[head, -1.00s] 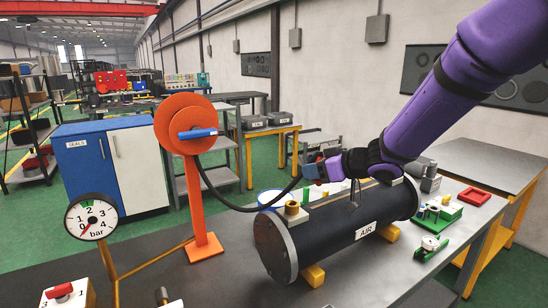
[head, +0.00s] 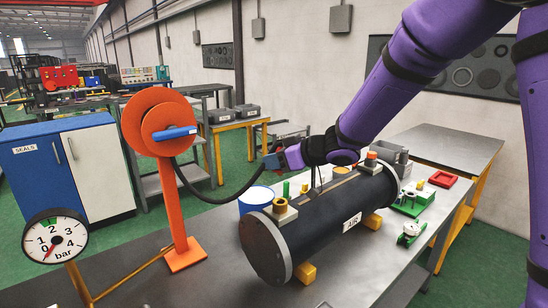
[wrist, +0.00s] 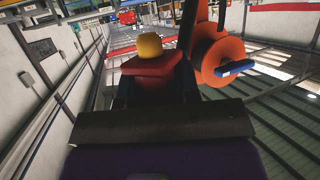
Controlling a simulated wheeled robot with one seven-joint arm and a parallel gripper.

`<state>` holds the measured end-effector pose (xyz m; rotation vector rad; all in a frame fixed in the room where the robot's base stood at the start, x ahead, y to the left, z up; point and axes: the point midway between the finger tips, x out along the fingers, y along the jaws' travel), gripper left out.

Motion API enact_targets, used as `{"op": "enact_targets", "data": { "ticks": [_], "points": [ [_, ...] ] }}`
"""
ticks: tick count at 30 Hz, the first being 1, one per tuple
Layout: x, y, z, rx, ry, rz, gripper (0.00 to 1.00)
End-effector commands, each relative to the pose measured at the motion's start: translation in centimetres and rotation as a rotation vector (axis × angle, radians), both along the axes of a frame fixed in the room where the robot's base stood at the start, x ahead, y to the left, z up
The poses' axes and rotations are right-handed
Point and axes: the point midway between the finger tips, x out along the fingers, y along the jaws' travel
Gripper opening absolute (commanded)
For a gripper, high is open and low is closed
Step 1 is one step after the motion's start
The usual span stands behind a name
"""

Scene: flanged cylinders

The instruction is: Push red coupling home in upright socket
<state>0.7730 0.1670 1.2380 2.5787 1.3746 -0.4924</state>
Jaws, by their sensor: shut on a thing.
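The red coupling (wrist: 152,76) has a yellow end and sits between the dark fingers of my gripper (wrist: 150,62) in the wrist view. In the head view my gripper (head: 274,160) is shut on it, at the end of a black hose (head: 228,198). A dark tank marked AIR (head: 318,222) lies on the bench. A brass upright socket (head: 280,207) stands on a block at the tank's left end. My gripper shows above this socket in the picture, clear of it. An orange-red fitting (head: 371,156) stands at the tank's right end.
The orange hose reel (head: 160,125) stands left of the tank, with a pressure gauge (head: 54,238) further left. Green and yellow fixtures (head: 411,203) and a red tray (head: 443,179) lie at the right. The bench front (head: 215,288) is clear.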

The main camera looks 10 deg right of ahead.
Motion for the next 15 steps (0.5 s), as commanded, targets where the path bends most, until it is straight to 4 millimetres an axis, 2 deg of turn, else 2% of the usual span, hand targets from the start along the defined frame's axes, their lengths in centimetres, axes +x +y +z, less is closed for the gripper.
{"op": "enact_targets", "data": {
  "ticks": [15],
  "points": [
    [0.0, 0.0, -4.4, 0.000, 0.002, -0.001, 0.00]
  ]
}}
